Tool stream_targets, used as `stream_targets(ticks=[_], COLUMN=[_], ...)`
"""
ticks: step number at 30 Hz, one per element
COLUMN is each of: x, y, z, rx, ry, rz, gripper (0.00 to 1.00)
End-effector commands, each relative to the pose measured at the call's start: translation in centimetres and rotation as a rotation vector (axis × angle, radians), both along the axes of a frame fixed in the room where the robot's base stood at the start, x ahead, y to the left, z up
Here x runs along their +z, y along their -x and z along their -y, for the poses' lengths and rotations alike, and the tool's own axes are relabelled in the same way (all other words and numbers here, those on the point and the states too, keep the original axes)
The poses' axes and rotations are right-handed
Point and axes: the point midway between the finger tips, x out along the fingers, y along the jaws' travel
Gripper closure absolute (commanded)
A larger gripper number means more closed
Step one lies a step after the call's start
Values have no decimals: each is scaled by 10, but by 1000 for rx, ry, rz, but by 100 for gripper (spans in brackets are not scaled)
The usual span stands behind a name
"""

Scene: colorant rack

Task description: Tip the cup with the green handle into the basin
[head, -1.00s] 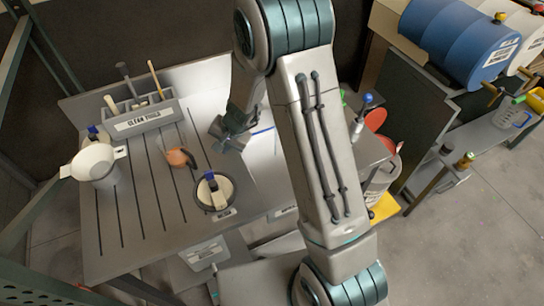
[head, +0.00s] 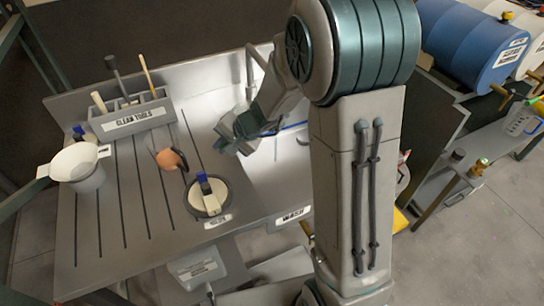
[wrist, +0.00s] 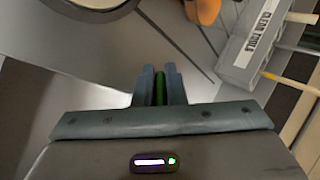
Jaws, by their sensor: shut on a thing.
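My gripper (head: 236,138) is over the boundary between the grooved drainboard and the white basin (head: 272,172). In the wrist view my gripper (wrist: 160,72) is shut on a narrow green handle (wrist: 159,88), which shows between the two fingers. The body of the cup is not clearly visible in either view; it seems hidden by the gripper. The basin lies to the right of the gripper in the head view, partly covered by my arm.
On the drainboard (head: 140,222) stand a white funnel-topped container (head: 82,170), an orange object (head: 168,159), a round dish with a blue-ended brush (head: 208,198) and a clean-tools caddy (head: 133,120). A clear jug (head: 521,119) and blue drum (head: 465,45) are at the right.

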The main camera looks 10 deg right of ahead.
Motion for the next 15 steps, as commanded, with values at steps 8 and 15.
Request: stream_targets(ticks=[8,15], x=[-3,-4], y=[0,0], z=[2,3], rx=[-2,-1], ry=[-32,-58], rz=[23,41], gripper=[100,100])
